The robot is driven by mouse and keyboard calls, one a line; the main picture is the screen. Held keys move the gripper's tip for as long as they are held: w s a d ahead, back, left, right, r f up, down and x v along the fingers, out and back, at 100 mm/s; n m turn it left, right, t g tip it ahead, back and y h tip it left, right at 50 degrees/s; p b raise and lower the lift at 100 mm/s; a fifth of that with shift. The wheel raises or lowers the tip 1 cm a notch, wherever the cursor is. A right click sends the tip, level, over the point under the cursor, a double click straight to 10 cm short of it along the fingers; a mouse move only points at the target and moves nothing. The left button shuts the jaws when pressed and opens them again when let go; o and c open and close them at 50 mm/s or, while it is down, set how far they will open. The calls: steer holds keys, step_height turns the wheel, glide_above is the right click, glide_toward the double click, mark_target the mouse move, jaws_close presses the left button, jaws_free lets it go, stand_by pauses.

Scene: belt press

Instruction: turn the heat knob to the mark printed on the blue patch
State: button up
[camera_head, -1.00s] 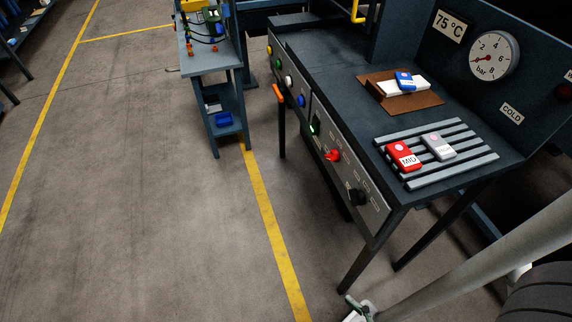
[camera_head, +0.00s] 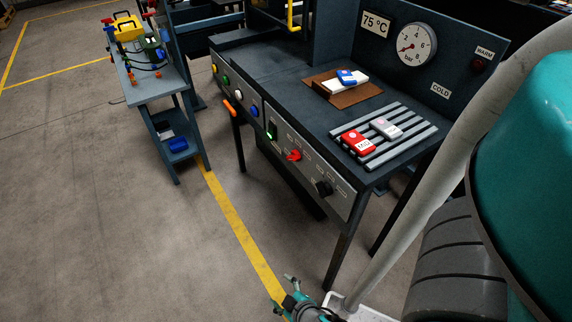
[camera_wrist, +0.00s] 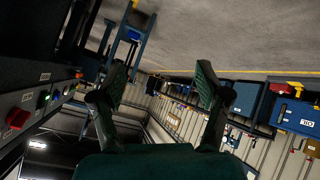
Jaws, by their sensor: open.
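The press front panel (camera_head: 270,137) carries a red knob (camera_head: 293,156) and a black knob (camera_head: 324,188). Their labels are too small to read, so I cannot tell which is the heat knob. A blue patch (camera_head: 346,76) lies on a white block on a brown board; its print is unreadable. A red patch (camera_head: 357,142) and a grey patch (camera_head: 386,128) lie on the slatted rack. My gripper (camera_wrist: 163,76) is open and empty in the wrist view, apart from the panel. The red knob shows at the left there (camera_wrist: 17,118).
A blue-grey side table (camera_head: 150,87) with a yellow case stands at the left. The floor before the press is clear. A press leg (camera_head: 343,248) stands at the front corner.

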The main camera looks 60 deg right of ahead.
steer(key=w+d+f+m+g+h, duration=0.25)
steer(key=w+d+h, duration=0.35)
steer(key=d, duration=0.4)
steer(key=m+g+h, duration=0.5)
steer(key=m+g, duration=0.9)
steer(key=g, duration=0.2)
glide_toward(290, 160)
steer(key=x, duration=1)
steer(key=shift+d+f, duration=0.2)
steer(key=c, duration=1.1)
